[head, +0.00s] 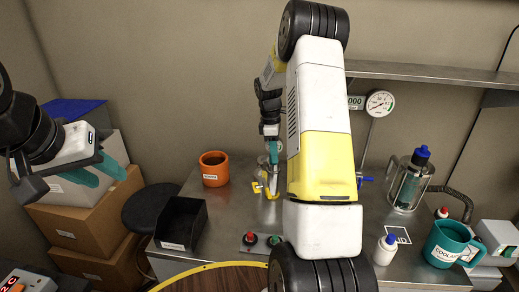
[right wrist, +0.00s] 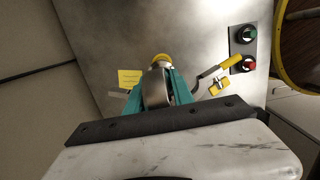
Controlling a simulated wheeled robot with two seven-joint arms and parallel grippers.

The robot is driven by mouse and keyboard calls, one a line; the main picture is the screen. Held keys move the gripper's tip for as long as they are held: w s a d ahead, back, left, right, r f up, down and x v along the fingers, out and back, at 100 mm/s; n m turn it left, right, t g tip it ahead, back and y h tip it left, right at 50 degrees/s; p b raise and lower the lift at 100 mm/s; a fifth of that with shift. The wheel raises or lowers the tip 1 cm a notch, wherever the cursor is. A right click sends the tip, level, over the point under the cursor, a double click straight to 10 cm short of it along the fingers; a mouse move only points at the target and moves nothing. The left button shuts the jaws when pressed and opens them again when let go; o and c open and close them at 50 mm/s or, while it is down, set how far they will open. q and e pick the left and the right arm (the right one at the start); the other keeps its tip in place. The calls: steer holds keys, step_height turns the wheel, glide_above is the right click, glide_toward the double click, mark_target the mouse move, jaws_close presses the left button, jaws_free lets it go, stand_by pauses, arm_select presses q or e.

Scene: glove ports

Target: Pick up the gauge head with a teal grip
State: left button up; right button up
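I cannot clearly make out a gauge head with a teal grip. My right gripper (head: 271,172) points down at the bench, partly behind my own arm. In the right wrist view its teal fingers (right wrist: 158,88) stand on both sides of a grey metal piece (right wrist: 157,84) with a yellow round end (right wrist: 160,59). Whether they press on it cannot be told. A yellow-handled lever clamp (right wrist: 221,68) is beside it; its yellow part also shows in the head view (head: 257,187). My left gripper (head: 103,172) is open and empty at the left, away from the bench.
An orange mug (head: 214,170) and a black bin (head: 181,222) stand at the left. Red and green buttons (head: 262,239) are at the front. A dial gauge (head: 380,103), a metal holder with a blue-capped item (head: 409,184), a white bottle (head: 385,250) and a teal mug (head: 447,243) are at the right.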

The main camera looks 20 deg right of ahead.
jaws_close()
steer(key=shift+r, duration=0.15)
